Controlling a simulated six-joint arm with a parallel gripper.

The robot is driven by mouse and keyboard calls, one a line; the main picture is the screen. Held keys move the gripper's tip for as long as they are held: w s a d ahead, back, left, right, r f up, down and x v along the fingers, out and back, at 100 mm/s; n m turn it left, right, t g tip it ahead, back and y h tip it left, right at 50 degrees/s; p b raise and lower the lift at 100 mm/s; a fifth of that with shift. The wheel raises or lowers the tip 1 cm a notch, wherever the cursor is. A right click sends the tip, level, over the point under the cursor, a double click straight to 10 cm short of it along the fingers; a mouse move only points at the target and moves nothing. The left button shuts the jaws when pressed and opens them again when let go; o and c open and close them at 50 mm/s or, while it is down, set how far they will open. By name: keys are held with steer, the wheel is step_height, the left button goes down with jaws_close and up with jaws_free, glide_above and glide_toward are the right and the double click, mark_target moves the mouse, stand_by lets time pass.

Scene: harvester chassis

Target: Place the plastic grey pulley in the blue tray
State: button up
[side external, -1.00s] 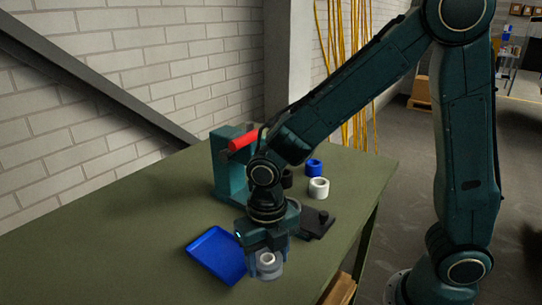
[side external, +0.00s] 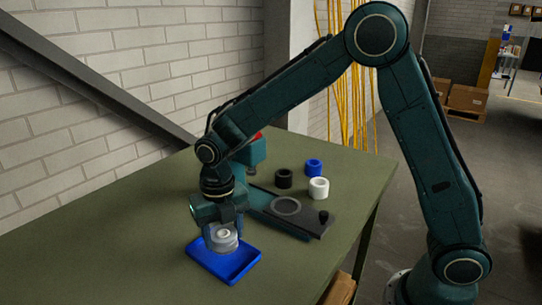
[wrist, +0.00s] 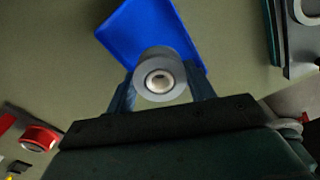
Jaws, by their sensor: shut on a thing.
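The grey pulley (side external: 222,236) is a short round part with a pale hub and a dark centre hole. My gripper (side external: 220,238) is shut on it, with the fingers on either side. In the wrist view the pulley (wrist: 160,78) sits between the two fingertips (wrist: 160,92). The blue tray (side external: 238,271) lies on the table under the gripper. In the side view the pulley overlaps the tray's back part; the height between them is hard to tell. In the wrist view the blue tray (wrist: 140,30) is behind the pulley, and its near part is hidden by the pulley and gripper.
A black ring (side external: 284,178), a blue ring (side external: 314,167) and a white ring (side external: 319,188) stand at the back right. A teal fixture with a dark plate (side external: 300,213) lies to the right of the tray. The green table (side external: 100,240) is clear on the left.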

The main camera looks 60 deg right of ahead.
mark_target(222, 242)
steer(key=shift+w+f, duration=0.2)
steer(key=shift+w, duration=0.3)
steer(key=shift+f, duration=1.6)
steer(key=shift+f, duration=0.15)
steer(key=o, duration=0.6)
steer(key=shift+o, duration=0.2)
steer(key=shift+r, duration=3.95)
